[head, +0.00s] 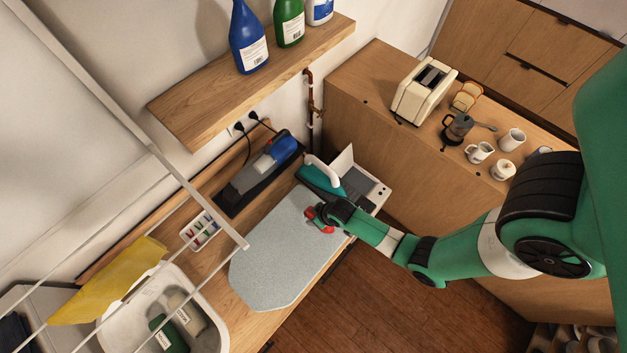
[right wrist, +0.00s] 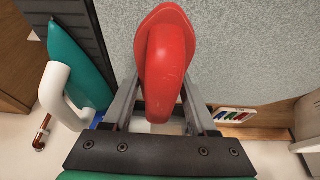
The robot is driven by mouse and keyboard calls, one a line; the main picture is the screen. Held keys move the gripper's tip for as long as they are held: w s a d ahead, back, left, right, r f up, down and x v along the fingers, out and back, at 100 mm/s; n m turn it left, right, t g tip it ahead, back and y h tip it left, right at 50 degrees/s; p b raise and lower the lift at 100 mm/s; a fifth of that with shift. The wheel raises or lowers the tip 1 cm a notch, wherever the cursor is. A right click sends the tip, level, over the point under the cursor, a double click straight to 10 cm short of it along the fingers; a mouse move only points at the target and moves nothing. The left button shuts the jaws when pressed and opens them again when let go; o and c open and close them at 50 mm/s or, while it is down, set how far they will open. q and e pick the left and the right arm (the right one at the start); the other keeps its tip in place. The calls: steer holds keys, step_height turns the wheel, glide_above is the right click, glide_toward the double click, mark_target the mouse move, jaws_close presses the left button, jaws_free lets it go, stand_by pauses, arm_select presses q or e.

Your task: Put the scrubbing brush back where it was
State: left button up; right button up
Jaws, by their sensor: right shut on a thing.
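The red scrubbing brush (right wrist: 165,58) fills the middle of the right wrist view, handle towards me, between the two grey fingers. My right gripper (right wrist: 160,108) is shut on it. In the head view the brush (head: 313,213) shows as a small red patch at my right gripper (head: 328,211), over the upper right part of the grey ironing surface (head: 280,252). The gripper hides part of the brush in that view. I cannot tell whether the brush touches the surface. My left gripper is not in view.
A teal iron (head: 318,181) stands close beside the right gripper. A white tray of colored items (head: 201,231) and a sink (head: 208,334) with bottles lie left. A wooden shelf (head: 215,98) overhangs the counter.

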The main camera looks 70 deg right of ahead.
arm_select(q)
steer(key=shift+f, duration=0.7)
arm_select(e)
steer(key=shift+f, duration=1.5)
steer(key=shift+f+b, duration=0.2)
steer(key=shift+b, duration=0.1)
steer(key=o, duration=1.3)
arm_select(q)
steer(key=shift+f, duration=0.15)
arm_select(e)
steer(key=shift+r, duration=0.15)
